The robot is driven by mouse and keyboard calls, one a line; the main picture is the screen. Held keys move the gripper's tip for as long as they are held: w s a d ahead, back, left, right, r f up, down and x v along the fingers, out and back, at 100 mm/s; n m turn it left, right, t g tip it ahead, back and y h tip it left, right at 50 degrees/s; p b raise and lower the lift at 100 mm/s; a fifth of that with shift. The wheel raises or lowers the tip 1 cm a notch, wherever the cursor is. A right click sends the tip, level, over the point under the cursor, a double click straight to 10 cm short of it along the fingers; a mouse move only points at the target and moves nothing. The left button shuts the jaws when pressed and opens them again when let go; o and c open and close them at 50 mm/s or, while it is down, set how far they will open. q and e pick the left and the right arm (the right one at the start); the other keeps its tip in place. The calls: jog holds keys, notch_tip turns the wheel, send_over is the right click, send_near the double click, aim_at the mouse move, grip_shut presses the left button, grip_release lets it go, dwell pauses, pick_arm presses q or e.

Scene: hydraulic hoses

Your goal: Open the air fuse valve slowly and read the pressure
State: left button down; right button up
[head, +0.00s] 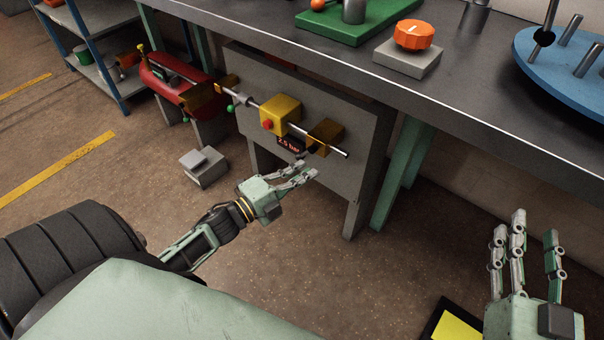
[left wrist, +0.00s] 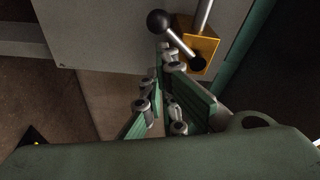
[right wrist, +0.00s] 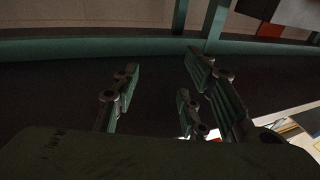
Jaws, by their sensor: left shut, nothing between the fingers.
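A grey panel (head: 345,175) under the workbench carries a horizontal pipe with a yellow block (head: 281,113) and a brass valve block (head: 326,137). A small black display with red figures (head: 289,143) seems to read 2.5 bar; the digits are tiny. In the left wrist view a lever with a black ball knob (left wrist: 158,22) sits on the brass block (left wrist: 203,46). My left gripper (head: 308,172) is shut and empty, just below the brass block. Its fingertips (left wrist: 168,52) are close to the lever; contact cannot be told. My right gripper (head: 534,235) is open and empty, away from the panel.
The workbench (head: 450,92) overhangs the panel and bears an orange knob (head: 414,34) and a blue disc with pegs (head: 560,60). A red tank (head: 168,80) stands left of the panel. A grey pedal-like box (head: 205,166) is on the floor. Floor in front is mostly clear.

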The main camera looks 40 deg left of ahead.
pick_arm(q)
jog(key=shift+w+a, duration=0.1)
jog(key=shift+a, duration=0.05)
pick_arm(e)
jog(key=shift+r, duration=0.4)
pick_arm(q)
jog(key=shift+w+a+m, duration=0.2)
jog(key=shift+a+m, duration=0.3)
jog(key=shift+a, duration=0.1)
pick_arm(e)
jog(key=f, duration=0.1)
jog(key=f+g, duration=0.1)
jog(key=shift+d+f+h, duration=0.2)
jog(key=shift+f+h, duration=0.1)
jog(key=shift+f, duration=0.05)
pick_arm(q)
jog(key=shift+f+p, duration=0.1)
jog(key=shift+p, duration=0.2)
pick_arm(e)
jog(key=shift+f, duration=0.1)
